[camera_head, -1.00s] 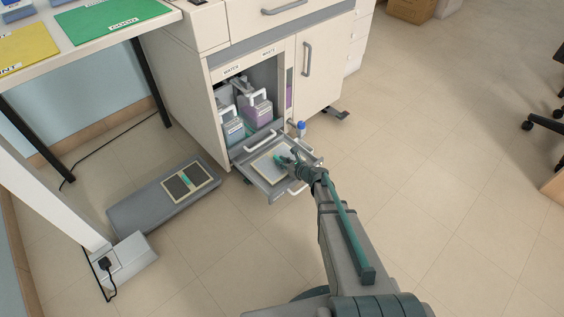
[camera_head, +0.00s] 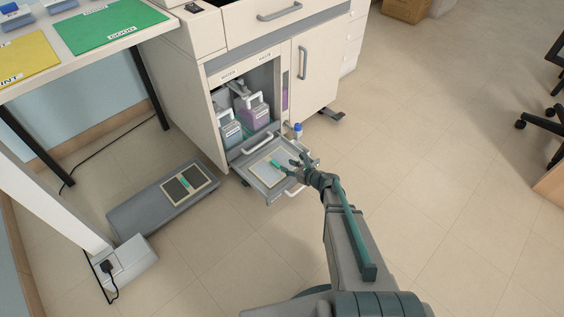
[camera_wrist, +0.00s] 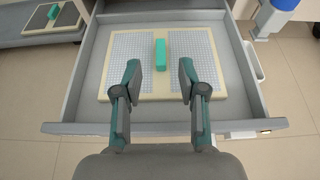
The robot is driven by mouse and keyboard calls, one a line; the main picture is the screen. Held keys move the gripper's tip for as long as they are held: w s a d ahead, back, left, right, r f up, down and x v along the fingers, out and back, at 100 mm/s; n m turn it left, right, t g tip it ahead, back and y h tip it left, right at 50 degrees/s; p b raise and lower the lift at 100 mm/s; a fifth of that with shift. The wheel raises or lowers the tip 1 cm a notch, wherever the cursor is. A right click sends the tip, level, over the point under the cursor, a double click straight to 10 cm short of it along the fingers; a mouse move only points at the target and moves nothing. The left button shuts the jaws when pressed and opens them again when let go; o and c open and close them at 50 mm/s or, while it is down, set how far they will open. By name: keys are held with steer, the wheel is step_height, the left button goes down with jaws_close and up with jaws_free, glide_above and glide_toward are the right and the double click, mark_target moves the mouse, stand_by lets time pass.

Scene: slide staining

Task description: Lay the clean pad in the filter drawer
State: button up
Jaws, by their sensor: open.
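The clean pad (camera_head: 266,176) lies in the pulled-out filter drawer (camera_head: 249,182) at the foot of the cabinet. In the wrist view the pad (camera_wrist: 133,62) shows a pale frame, two light grey gridded panels and a green grip block (camera_wrist: 161,53) in its middle. It looks flat, inside the drawer walls (camera_wrist: 78,75). My gripper (camera_wrist: 159,72) is open and empty over the front part of the pad, its fingers spread to either side of the block and apart from it. In the head view my gripper (camera_head: 296,165) is at the drawer's right side.
A dark-panelled pad (camera_head: 185,186) with a green block lies on a grey platform (camera_head: 135,218) at left. Bottles (camera_head: 254,112) stand in the open cabinet bay above the drawer. A blue-capped bottle (camera_head: 298,130) is right of the drawer.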

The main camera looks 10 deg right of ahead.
steer(key=p+v, duration=0.1)
steer(key=v, duration=0.4)
steer(key=s+a+n+g+y, duration=0.3)
steer(key=s+a+n+g, duration=0.8)
steer(key=s+a+n, duration=0.45)
steer(key=s+d+r+n+g+h, duration=0.2)
steer(key=s+d+n+g+h, duration=0.1)
steer(key=s, duration=0.4)
steer(key=s+d+r+n+g+h, duration=0.2)
steer(key=s+d+n+g+h, duration=0.2)
steer(key=s+n, duration=0.2)
steer(key=s+d+r+n+g+h, duration=0.2)
steer(key=s+d+n+g+h, duration=0.1)
steer(key=s, duration=0.6)
steer(key=shift+s+d+n+g, duration=0.2)
steer(key=shift+s+n+g, duration=0.3)
steer(key=shift+n, duration=0.65)
steer(key=shift+w+r, duration=0.1)
steer(key=shift+r, duration=0.05)
